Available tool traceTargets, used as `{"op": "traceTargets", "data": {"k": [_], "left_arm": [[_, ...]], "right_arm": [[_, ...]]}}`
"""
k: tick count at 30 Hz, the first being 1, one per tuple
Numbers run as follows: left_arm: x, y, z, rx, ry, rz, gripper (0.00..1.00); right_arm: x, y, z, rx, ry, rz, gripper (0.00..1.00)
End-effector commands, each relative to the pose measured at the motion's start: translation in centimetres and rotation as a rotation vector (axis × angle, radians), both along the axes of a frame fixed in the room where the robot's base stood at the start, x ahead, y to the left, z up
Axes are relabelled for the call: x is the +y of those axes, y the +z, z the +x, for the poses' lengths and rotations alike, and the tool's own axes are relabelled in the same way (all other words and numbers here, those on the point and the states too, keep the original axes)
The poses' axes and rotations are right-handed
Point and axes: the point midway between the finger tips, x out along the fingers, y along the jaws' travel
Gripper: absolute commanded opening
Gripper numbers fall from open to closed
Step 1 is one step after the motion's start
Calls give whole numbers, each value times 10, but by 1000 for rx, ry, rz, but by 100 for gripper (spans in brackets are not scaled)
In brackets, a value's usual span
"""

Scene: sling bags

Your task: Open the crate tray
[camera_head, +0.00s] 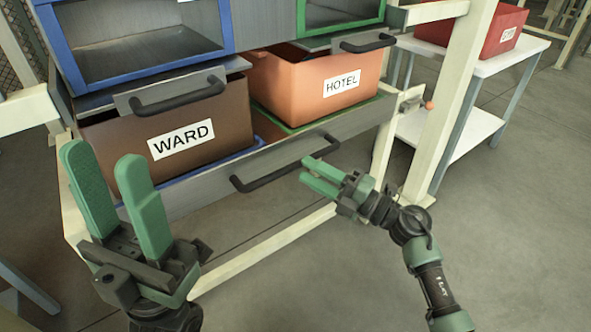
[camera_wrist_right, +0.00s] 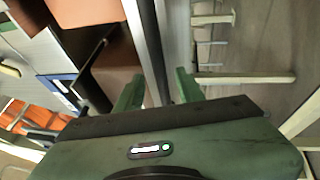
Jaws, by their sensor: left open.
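The crate tray (camera_head: 308,143) has a grey front panel with a black bar handle (camera_head: 262,182). It lies low in the rack, beneath a brown crate labelled WARD (camera_head: 118,142) and an orange crate labelled HOTEL (camera_head: 310,85). My right gripper (camera_head: 304,170) is open, its fingertips close to the right part of the handle. I cannot tell whether they touch it. In the right wrist view its fingers (camera_wrist_right: 157,88) are apart, with the grey panel edge beyond them. My left gripper (camera_head: 103,160) is open and empty, in front of the WARD crate.
Two upper handles, left (camera_head: 178,97) and right (camera_head: 368,44), sit above the crates. A cream rack post (camera_head: 455,100) stands at the right. Beyond it, a white-topped table (camera_head: 490,58) carries a red crate (camera_head: 470,33). The floor (camera_head: 500,240) in front is clear.

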Motion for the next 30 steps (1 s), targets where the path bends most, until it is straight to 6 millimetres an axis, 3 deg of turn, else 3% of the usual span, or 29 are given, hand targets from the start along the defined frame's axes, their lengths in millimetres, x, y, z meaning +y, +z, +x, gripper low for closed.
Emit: {"op": "traceTargets", "data": {"k": [7, 18, 22, 30], "left_arm": [[-1, 3, 1, -30, 2, 3, 43], [-2, 5, 2, -34, 3, 4, 43], [-2, 5, 2, -34, 2, 4, 43], [-1, 5, 2, -34, 2, 4, 43]], "right_arm": [[28, 4, 17, 1, 1, 3, 38], [34, 6, 20, 3, 0, 2, 38], [34, 6, 20, 3, 0, 2, 2], [33, 6, 20, 4, 0, 1, 0]]}}
